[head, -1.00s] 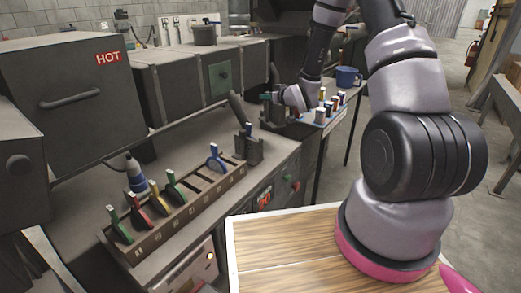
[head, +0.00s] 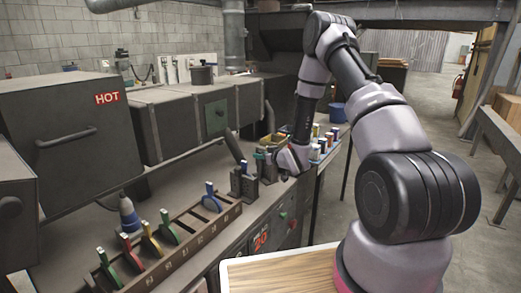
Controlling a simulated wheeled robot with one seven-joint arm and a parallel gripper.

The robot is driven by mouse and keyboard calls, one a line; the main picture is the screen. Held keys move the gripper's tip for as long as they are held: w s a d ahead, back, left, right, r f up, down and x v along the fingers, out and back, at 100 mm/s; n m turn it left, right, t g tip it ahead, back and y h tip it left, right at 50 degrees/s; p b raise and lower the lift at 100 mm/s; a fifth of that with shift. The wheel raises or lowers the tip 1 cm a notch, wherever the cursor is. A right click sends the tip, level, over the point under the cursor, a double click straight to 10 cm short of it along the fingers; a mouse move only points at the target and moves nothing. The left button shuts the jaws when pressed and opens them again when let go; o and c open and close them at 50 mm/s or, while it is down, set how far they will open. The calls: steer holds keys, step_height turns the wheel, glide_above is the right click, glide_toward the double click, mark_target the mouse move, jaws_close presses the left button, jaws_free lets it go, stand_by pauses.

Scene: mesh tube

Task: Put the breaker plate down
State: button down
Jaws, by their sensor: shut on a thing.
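My gripper (head: 267,168) is at the end of my arm, low over the right end of the dark machine bench. It points left and down, just right of a dark upright holder (head: 246,184). It is shut on a small dark thing, taken to be the breaker plate. The plate's outline is too small and dark to make out against the gripper and holder. I cannot tell whether it touches the bench.
A long rack (head: 172,252) holds several tools with coloured handles along the bench's front. The HOT box (head: 65,115) is at left. A side table (head: 327,150) with coloured items stands beyond. A wood-topped surface (head: 285,275) is in front.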

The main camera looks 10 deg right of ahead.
stand_by(0.3)
steer(key=c, duration=0.7)
jaws_free()
